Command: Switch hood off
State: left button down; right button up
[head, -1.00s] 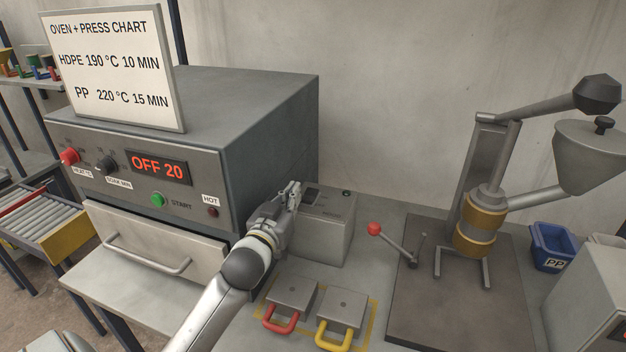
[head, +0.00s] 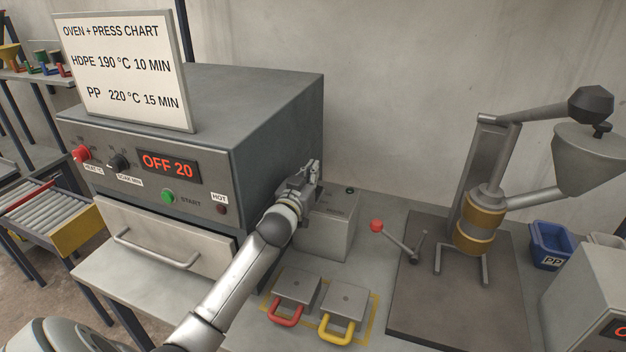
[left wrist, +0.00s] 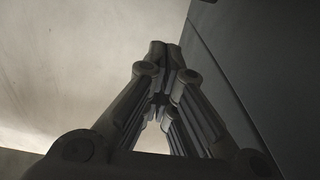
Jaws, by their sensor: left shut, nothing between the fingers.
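A small grey box (head: 335,228) stands on the bench against the right side of the oven. My left gripper (head: 314,170) is shut and empty, at the box's upper left beside the oven wall. It covers the left part of the box top. In the left wrist view the closed fingers (left wrist: 165,52) point up next to the dark oven side (left wrist: 235,75), holding nothing. My right gripper is not in view.
The oven (head: 270,120) reads OFF 20 and carries a chart sign (head: 125,70). Two metal moulds with a red handle (head: 286,318) and a yellow handle (head: 338,332) lie in front of the box. A red-knobbed lever (head: 377,226) and a press (head: 482,215) stand to the right.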

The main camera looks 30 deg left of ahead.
pick_arm(q)
jog(key=shift+w+f, duration=0.15)
jog(key=shift+f, duration=0.65)
jog(key=shift+w+f, duration=0.15)
jog(key=shift+f, duration=0.65)
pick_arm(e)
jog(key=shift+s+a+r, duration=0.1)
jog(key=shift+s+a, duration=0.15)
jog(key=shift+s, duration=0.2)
